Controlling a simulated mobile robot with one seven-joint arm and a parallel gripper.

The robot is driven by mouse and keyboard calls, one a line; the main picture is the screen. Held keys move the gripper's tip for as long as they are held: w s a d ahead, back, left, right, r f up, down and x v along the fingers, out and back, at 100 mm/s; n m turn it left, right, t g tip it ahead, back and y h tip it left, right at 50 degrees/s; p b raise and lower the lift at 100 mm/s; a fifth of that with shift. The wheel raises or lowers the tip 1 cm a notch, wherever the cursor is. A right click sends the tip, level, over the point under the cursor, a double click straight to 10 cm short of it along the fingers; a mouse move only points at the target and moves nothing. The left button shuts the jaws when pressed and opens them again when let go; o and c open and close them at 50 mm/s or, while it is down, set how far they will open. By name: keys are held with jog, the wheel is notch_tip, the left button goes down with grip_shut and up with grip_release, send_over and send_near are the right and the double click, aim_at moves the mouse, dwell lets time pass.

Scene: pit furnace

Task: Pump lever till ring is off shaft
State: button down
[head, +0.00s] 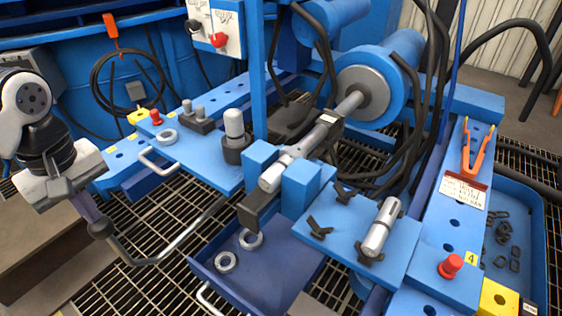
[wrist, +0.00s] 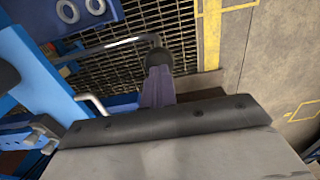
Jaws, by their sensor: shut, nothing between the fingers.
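The lever (head: 170,250) is a bent grey metal rod with a dark round knob (head: 101,228) at its raised left end. The wrist view shows the rod (wrist: 118,42) and the knob (wrist: 158,61) straight ahead of my fingers. My gripper (head: 93,214) has purple-grey fingers (wrist: 158,88), shut and empty, with their tips at the knob. I cannot tell whether they touch it. The silver shaft (head: 300,152) lies across blue blocks (head: 300,188), in line with the blue cylinder (head: 375,85). I cannot make out a ring on the shaft.
Two loose metal rings (head: 226,262) lie in the blue tray (head: 285,275) below the shaft. A grated floor (head: 165,285) lies under the lever. Blue benches with metal parts stand around the press, and dark hoses (head: 400,150) hang behind it.

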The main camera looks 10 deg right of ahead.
aim_at(93, 237)
jog(key=f+b, duration=0.2)
jog(key=f, duration=0.1)
jog(key=s+a+f+b, duration=0.1)
jog(key=f, duration=0.1)
jog(key=f+b, duration=0.2)
jog(key=f, duration=0.1)
jog(key=shift+s+a+f+b, duration=0.15)
jog(key=shift+s+f+b, duration=0.1)
jog(key=shift+f+b, duration=0.1)
jog(key=shift+r, duration=0.2)
jog(key=r+p, duration=0.3)
jog(key=w+d+r+p, duration=0.1)
jog(key=r+p, duration=0.1)
jog(key=r, duration=0.2)
jog(key=w+r+p, duration=0.1)
jog(key=r+p, duration=0.2)
jog(key=r, duration=0.1)
jog(key=shift+d+r+p, duration=0.1)
jog(key=shift+d+p, duration=0.2)
jog(key=shift+d, duration=0.05)
jog(key=shift+f, duration=0.2)
